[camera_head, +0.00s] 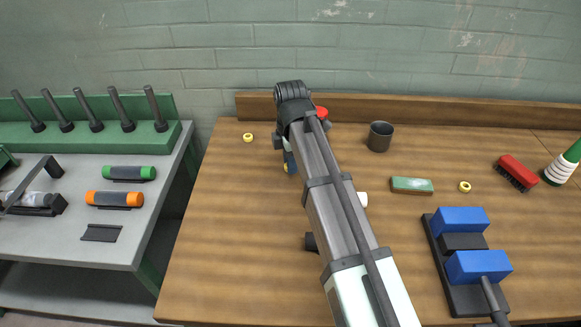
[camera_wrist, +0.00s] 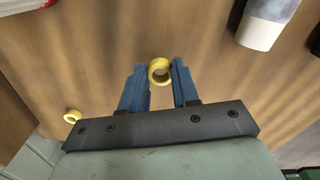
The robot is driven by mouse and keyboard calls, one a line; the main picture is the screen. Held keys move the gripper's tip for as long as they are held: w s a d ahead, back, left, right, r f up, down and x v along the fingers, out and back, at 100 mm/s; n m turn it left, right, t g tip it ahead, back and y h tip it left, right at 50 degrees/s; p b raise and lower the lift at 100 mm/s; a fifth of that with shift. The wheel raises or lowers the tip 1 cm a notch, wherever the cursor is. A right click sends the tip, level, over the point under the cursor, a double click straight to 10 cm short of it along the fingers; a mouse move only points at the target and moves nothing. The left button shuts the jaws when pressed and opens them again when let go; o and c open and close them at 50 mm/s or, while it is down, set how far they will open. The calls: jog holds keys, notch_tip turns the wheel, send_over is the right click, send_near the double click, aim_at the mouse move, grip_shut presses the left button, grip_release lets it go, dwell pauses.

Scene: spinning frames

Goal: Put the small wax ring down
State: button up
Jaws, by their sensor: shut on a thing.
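My gripper (camera_wrist: 160,80) has blue fingers and is shut on a yellow wax ring (camera_wrist: 160,71), held at the fingertips. In the head view my arm covers most of the gripper, and a bit of this yellow ring (camera_head: 286,168) shows at its left edge, low over the wooden table (camera_head: 230,230). I cannot tell whether the ring touches the table. A second yellow ring (camera_head: 248,137) lies farther back on the left; it also shows in the wrist view (camera_wrist: 72,115). A third yellow ring (camera_head: 464,186) lies at the right.
The table's left front is clear. A grey bench (camera_head: 60,245) stands left.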

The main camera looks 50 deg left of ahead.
notch_tip(320, 180, up, 7)
notch_tip(320, 180, up, 2)
send_over(414, 183)
jog(key=shift+s+f, duration=0.1)
jog(key=shift+f, duration=4.65)
jog(key=shift+f, duration=0.1)
jog(key=o, duration=1)
